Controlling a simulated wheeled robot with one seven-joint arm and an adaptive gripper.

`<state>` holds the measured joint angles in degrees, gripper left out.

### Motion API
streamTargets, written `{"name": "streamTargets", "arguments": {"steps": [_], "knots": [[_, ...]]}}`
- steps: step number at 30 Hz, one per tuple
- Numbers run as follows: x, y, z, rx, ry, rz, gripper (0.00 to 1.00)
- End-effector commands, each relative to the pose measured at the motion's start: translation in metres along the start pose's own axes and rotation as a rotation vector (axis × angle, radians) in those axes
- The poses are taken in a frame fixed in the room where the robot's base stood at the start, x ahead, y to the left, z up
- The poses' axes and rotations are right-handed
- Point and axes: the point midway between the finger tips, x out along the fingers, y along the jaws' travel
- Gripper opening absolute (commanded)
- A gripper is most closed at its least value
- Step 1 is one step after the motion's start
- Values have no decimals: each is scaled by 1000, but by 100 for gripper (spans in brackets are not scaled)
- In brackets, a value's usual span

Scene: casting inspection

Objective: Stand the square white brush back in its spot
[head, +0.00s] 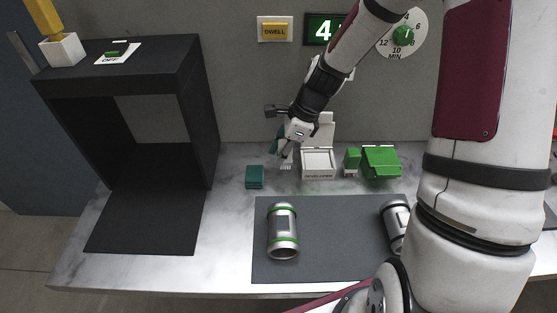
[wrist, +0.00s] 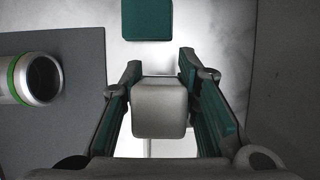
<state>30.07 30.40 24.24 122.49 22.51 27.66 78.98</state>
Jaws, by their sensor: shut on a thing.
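The square white brush (wrist: 160,108) sits between the two teal-padded fingers of my gripper (wrist: 163,90) in the wrist view, and the fingers are shut on it. In the head view my gripper (head: 285,148) points down at the back of the bench, left of the white developer box (head: 318,173). A pale piece (head: 286,165) shows below the fingertips there. I cannot tell whether it is the brush's lower end or a holder under it, nor whether the brush touches the bench.
A teal block (head: 255,177) lies left of my gripper. Right of the developer box are a small green block (head: 352,158) and a green box (head: 381,162). A grey mat (head: 330,250) in front bears two metal cylinders (head: 283,232). A black booth (head: 200,110) stands left.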

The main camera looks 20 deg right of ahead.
Motion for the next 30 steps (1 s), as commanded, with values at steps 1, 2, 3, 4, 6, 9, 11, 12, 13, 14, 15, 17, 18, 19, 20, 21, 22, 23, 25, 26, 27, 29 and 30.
{"name": "streamTargets", "arguments": {"steps": [1,2,3,4,6,9,11,12,13,14,15,17,18,19,20,21,22,23,25,26,27,29,30], "knots": [[5,-7,4,-2,-1,1,0],[11,-4,-1,2,0,5,0],[17,-3,-4,2,-1,6,0],[21,-3,-6,3,-2,5,0],[25,-3,-7,1,-1,3,0],[30,-4,-9,0,0,1,0],[30,-4,-9,-1,0,-1,0],[30,-4,-10,-1,0,-1,0],[30,-4,-10,-1,0,-1,0],[30,-4,-10,-1,0,-1,0],[30,-4,-10,-1,0,-1,0],[31,-4,-10,-1,0,-1,0],[31,-4,-10,-1,0,0,0],[32,-4,-10,-1,0,0,0],[33,-4,-10,-1,0,0,0],[34,-4,-11,-1,0,0,0],[35,-4,-11,-1,0,0,0],[36,-4,-12,-1,0,0,0],[35,-4,-12,-1,0,0,40],[35,-4,-12,-1,0,0,47],[35,-4,-12,-1,0,0,49],[35,-4,-12,-1,0,0,49],[35,-4,-12,-1,0,0,49]]}}
